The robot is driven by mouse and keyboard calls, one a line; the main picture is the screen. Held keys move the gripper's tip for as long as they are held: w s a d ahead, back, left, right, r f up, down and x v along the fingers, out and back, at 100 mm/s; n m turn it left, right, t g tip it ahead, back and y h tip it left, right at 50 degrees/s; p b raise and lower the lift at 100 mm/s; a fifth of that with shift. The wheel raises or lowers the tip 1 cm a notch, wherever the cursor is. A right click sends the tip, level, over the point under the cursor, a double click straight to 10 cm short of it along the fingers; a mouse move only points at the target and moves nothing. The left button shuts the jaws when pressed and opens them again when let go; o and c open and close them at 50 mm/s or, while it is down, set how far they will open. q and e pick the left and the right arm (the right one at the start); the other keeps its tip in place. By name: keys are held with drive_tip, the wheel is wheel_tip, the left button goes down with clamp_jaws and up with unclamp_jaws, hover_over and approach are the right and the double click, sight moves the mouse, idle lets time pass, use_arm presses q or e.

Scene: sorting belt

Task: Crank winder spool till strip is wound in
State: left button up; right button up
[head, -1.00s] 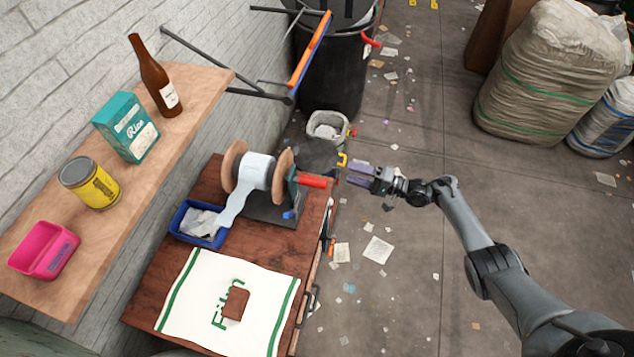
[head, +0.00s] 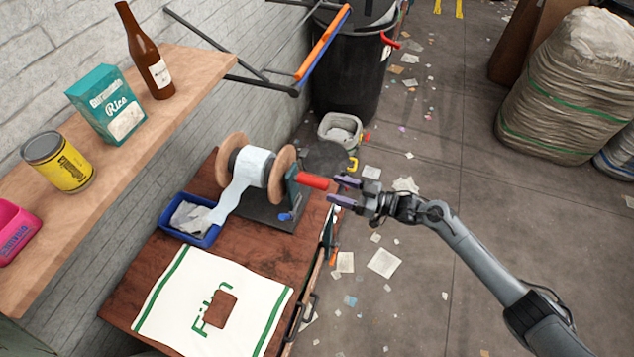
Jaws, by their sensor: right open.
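The winder spool (head: 283,172) has wooden flanges and stands on a dark base at the back of the wooden cabinet top. A pale strip (head: 232,198) is partly wound on it and hangs down into a blue tray (head: 207,238). The red crank handle (head: 313,181) sticks out to the right of the spool. My right gripper (head: 340,191) is open and empty, with its fingertips just right of the handle's end. I cannot tell whether they touch it. My left gripper does not show.
A white cloth with green stripes (head: 172,318) lies on the front of the cabinet top. A shelf (head: 125,206) at left holds a bottle (head: 148,55), a teal box (head: 107,104) and a yellow can (head: 60,163). A black bin (head: 348,85) stands behind. Scraps litter the floor.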

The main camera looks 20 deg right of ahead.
sight(316, 183)
drive_tip(key=shift+p+x, duration=0.3)
drive_tip(key=shift+x, duration=3.3)
drive_tip(key=shift+c, duration=0.2)
clamp_jaws()
